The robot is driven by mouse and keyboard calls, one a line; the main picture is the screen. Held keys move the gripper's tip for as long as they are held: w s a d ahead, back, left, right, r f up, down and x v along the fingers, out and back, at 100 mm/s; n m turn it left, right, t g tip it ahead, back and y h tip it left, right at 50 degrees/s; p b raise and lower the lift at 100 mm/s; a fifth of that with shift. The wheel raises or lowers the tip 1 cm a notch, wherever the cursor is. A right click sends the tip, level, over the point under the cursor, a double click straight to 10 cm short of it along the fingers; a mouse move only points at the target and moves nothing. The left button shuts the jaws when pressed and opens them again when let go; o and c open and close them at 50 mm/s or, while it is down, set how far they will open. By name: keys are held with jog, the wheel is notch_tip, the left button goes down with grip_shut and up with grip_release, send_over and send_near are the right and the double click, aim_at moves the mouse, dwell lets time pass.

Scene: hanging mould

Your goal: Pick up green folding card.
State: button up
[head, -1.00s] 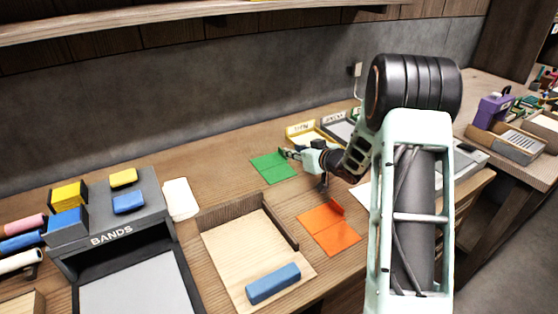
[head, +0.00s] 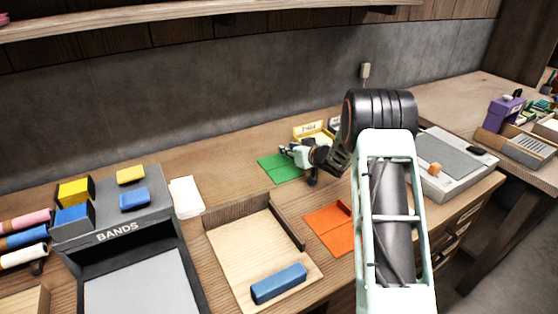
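The green folding card (head: 275,169) lies on the wooden bench towards the back, near the middle of the head view. My gripper (head: 287,155) is at the card's far right part, above or against it, and covers some of it. The fingers are small and partly overlap the card, so I cannot tell how far apart they are or whether they touch it. The card appears to rest on the bench.
An orange folding card (head: 328,228) lies nearer, right of a wooden tray (head: 228,262) holding a blue block (head: 278,284). A yellow labelled tray (head: 310,130) stands behind my gripper. The BANDS box (head: 118,232) is at left.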

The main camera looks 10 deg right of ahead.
grip_shut()
